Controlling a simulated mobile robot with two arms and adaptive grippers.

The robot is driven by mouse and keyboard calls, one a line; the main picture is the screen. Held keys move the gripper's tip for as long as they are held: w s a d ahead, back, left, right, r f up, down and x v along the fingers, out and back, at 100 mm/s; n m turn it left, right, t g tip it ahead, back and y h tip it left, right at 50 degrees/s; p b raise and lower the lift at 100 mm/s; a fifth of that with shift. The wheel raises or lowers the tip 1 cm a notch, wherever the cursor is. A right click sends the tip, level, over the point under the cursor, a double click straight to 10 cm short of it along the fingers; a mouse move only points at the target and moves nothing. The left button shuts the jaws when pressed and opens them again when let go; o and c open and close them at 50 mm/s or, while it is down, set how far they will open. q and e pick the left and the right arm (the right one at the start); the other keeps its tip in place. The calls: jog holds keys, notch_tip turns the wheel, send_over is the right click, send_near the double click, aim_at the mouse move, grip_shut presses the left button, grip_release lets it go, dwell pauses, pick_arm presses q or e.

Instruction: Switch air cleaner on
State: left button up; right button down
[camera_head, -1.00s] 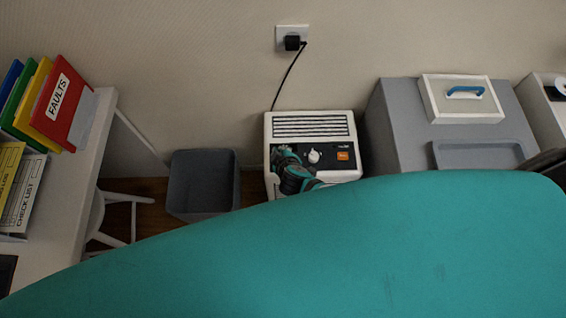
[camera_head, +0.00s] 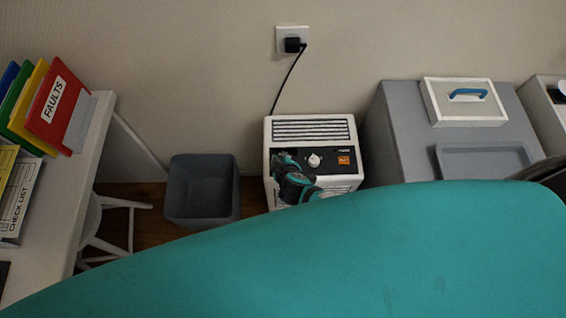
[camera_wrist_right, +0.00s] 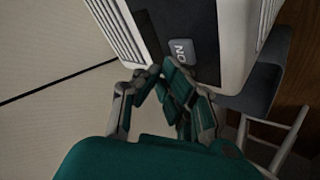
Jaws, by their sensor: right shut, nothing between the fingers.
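The air cleaner (camera_head: 310,131) is a white box with a slatted grille on top, standing against the wall. Its dark control panel has a white knob (camera_head: 314,161) and an orange label (camera_head: 343,160). My right gripper (camera_head: 281,160) is over the left part of the panel and covers it in the head view. In the right wrist view, a grey ON switch (camera_wrist_right: 181,51) shows on the cleaner's face. The shut, empty fingers of my right gripper (camera_wrist_right: 160,78) are just below and beside it; I cannot tell whether they touch. My left gripper is out of view.
A grey bin (camera_head: 202,190) stands left of the cleaner, and a grey cabinet (camera_head: 398,120) stands close on its right. A black cord (camera_head: 288,80) runs from the cleaner to a wall socket (camera_head: 284,39). A white desk (camera_head: 88,165) is at the left.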

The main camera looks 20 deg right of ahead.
jog(key=shift+f, duration=0.15)
dwell(0.5)
jog(key=shift+f+b, duration=0.3)
jog(key=shift+b, duration=0.05)
jog(key=shift+f, duration=0.1)
dwell(0.3)
jog(key=shift+r+p, duration=0.5)
jog(key=shift+r, duration=0.1)
notch_tip(320, 180, up, 6)
jog(key=p, duration=0.5)
jog(key=shift+p, duration=0.4)
